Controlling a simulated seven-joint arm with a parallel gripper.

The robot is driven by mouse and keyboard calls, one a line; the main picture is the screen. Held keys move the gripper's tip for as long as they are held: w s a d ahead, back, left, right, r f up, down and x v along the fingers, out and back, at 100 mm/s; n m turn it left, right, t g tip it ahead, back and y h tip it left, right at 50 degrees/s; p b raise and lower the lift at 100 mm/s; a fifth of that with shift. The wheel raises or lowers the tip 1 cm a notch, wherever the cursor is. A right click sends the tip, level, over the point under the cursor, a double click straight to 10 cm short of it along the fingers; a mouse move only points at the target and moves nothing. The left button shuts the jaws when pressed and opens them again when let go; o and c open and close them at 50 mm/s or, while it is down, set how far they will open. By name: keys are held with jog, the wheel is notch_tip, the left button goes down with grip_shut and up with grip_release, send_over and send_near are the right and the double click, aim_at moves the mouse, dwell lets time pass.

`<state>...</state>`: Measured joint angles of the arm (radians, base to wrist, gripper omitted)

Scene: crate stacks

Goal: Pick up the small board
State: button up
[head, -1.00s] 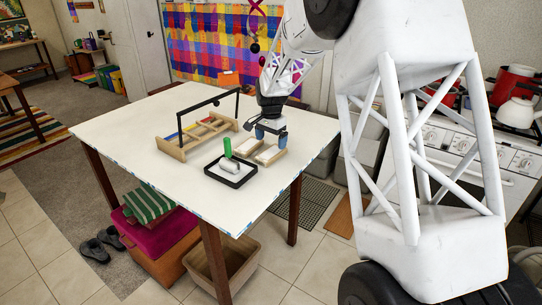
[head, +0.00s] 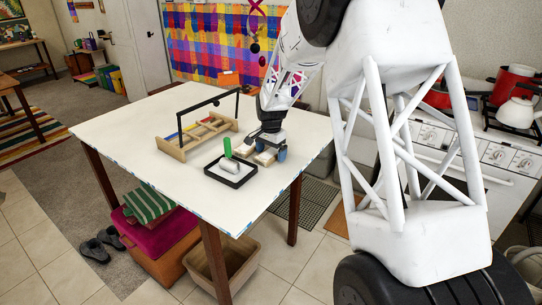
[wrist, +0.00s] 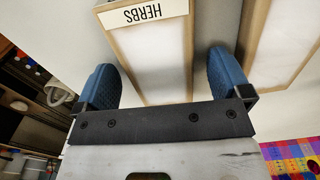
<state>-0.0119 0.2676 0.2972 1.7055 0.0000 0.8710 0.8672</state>
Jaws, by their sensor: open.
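Two pale, wood-edged boards lie side by side on the white table, partly hidden under my gripper (head: 268,148) in the head view. In the wrist view, a board with a "HERBS" label (wrist: 148,52) lies between the two blue fingers of my gripper (wrist: 161,64). The fingers are apart, one on each side of it, and not closed on it. The second wood-edged board (wrist: 285,35) lies to the right, outside the right finger. Which of the two is the small board I cannot tell from size.
The table's left front (head: 130,145) is clear.

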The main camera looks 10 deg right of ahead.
aim_at(271, 152)
jog(key=shift+c, duration=0.2)
jog(key=c, duration=1)
jog(key=shift+r, duration=0.2)
jog(key=shift+r, duration=0.6)
notch_tip(271, 152, up, 2)
jog(key=s, duration=0.5)
jog(key=s+r, duration=0.1)
jog(key=s, duration=1)
jog(key=shift+d+r, duration=0.1)
jog(key=shift+r, duration=0.15)
